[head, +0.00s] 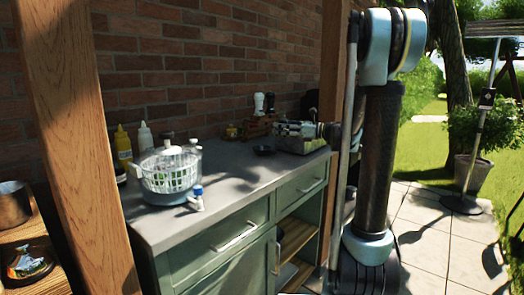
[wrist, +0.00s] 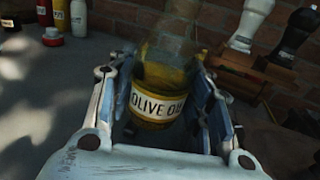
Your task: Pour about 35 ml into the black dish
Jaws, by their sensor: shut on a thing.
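The black dish (head: 264,150) lies on the grey counter, towards its far end. My gripper (head: 284,128) is above the counter beyond the dish, to its right in the head view. In the wrist view my gripper (wrist: 162,92) is shut around a clear bottle (wrist: 155,112) labelled "OLIVE OIL", with yellow liquid inside. The bottle's top is faint in the wrist view. I cannot make out the bottle clearly in the head view, nor see any stream. The dish does not show in the wrist view.
A wooden rack (head: 257,129) with a white mill (head: 259,103) and a black mill (head: 270,103) stands by the brick wall. A white basket (head: 170,172), a yellow bottle (head: 123,146) and a blue-capped bottle (head: 197,197) stand nearer. The counter between basket and dish is mostly clear.

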